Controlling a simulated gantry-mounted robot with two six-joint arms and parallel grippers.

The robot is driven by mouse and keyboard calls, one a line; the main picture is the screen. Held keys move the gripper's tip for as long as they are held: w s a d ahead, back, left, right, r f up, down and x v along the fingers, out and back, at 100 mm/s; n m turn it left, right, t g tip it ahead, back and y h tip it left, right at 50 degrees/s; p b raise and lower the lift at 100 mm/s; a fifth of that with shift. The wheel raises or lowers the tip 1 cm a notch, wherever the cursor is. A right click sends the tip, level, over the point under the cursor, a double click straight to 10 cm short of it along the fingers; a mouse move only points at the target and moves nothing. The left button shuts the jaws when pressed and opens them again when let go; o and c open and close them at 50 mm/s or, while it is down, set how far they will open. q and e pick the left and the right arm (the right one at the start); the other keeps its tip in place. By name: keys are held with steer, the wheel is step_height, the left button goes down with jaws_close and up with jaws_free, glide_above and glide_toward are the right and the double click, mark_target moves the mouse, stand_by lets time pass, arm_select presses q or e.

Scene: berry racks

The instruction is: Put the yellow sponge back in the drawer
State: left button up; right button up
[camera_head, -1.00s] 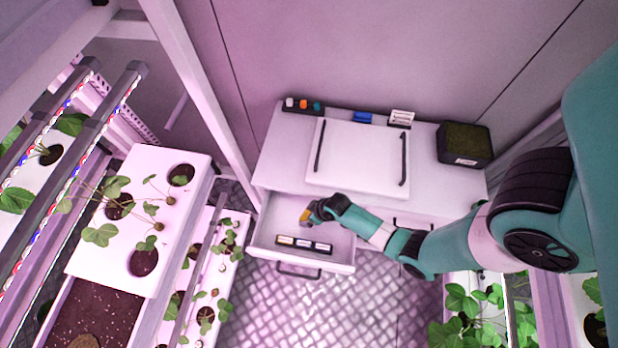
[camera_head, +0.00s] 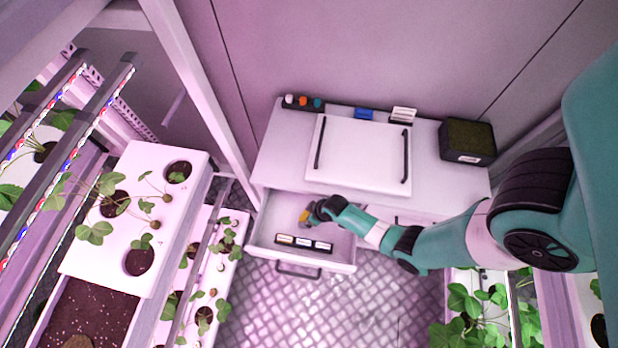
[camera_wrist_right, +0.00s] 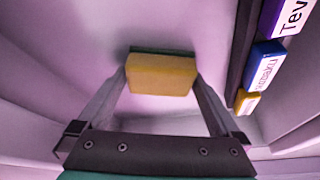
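The yellow sponge (camera_head: 305,216) is at the tip of my right gripper (camera_head: 312,213), inside the outline of the open drawer (camera_head: 335,265). In the right wrist view the yellow sponge (camera_wrist_right: 160,75), with a dark green far side, sits between the two fingertips of my right gripper (camera_wrist_right: 161,82), which meet its left and right ends. The pale drawer interior lies around it. Whether the sponge touches the drawer floor I cannot tell. My left gripper is not in view.
Plant racks (camera_head: 185,215) stand at left.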

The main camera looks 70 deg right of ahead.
steer(key=p+v, duration=0.8)
steer(key=v, duration=0.4)
steer(key=shift+r, duration=0.2)
